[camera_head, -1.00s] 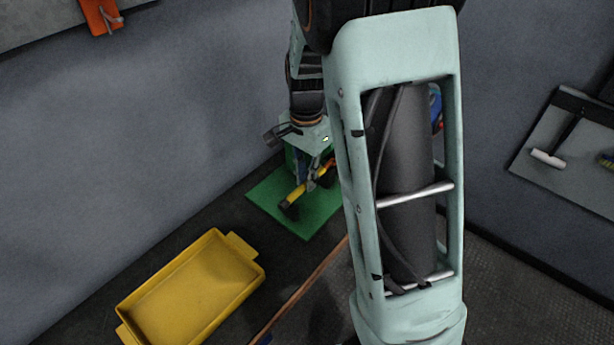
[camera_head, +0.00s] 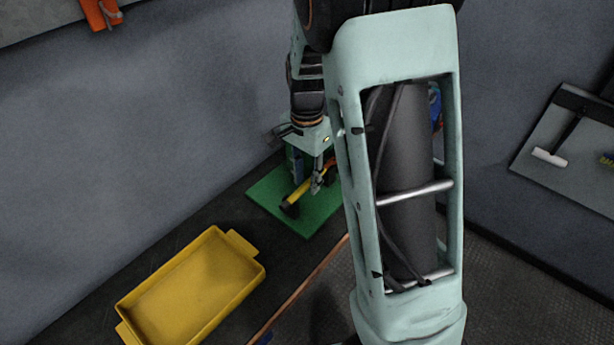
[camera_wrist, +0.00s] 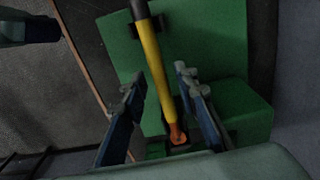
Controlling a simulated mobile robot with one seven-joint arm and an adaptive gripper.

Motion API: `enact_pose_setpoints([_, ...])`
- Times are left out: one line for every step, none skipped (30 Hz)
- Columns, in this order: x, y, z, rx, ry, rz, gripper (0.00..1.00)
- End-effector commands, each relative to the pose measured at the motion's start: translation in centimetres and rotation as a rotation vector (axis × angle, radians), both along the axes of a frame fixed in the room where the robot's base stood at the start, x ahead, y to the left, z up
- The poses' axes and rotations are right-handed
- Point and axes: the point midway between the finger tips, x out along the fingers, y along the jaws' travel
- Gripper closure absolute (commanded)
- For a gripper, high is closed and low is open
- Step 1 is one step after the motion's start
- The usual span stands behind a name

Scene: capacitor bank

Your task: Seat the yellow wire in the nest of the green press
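The yellow wire (camera_wrist: 155,65) lies over the green press (camera_wrist: 210,40), with a black end at the top of the wrist view and an orange end at the bottom. The wire also shows on the press in the head view (camera_head: 299,194). My gripper (camera_wrist: 160,90) is open, one finger on each side of the wire, with gaps between. In the head view my gripper (camera_head: 308,180) is over the press. The orange end is beside a dark part of the press; whether the wire sits fully in the nest cannot be told.
A yellow tray (camera_head: 190,285) stands on the dark bench to the left of the press. The wall (camera_head: 130,130) is close behind. A wooden edge strip (camera_head: 300,290) runs along the bench front. My arm hides much of the right side.

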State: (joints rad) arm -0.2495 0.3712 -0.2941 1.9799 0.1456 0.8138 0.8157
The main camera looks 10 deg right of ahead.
Motion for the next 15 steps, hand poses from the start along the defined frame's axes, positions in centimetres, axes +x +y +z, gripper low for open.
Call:
enact_pose_setpoints([0.0,0.0,0.0,0.0,-0.001,0.0,0.67])
enact_pose_setpoints([0.0,0.0,0.1,0.0,-0.001,0.0,0.67])
enact_pose_setpoints([0.1,0.0,0.1,0.0,-0.002,0.0,0.67])
enact_pose_setpoints([0.1,0.0,0.1,0.0,-0.002,0.0,0.67])
enact_pose_setpoints([0.1,0.0,0.1,0.0,-0.003,0.0,0.67])
enact_pose_setpoints([0.1,0.0,0.1,0.0,-0.003,0.0,0.67])
enact_pose_setpoints([0.1,0.0,0.1,0.0,-0.003,0.0,0.67])
enact_pose_setpoints([0.1,0.0,0.1,0.0,-0.003,0.0,0.67])
enact_pose_setpoints([0.1,0.0,0.2,0.0,-0.004,0.0,0.67])
enact_pose_setpoints([0.1,0.0,0.4,0.0,-0.004,0.0,0.67])
enact_pose_setpoints([0.1,0.0,0.6,0.001,-0.004,0.0,0.67])
enact_pose_setpoints([0.1,0.0,1.0,0.001,-0.004,0.0,0.67])
enact_pose_setpoints([0.2,0.0,1.3,0.001,-0.006,0.0,0.67])
enact_pose_setpoints([0.2,0.0,1.8,0.0,-0.007,0.001,0.67])
enact_pose_setpoints([0.2,0.0,2.5,0.0,-0.007,0.001,0.67])
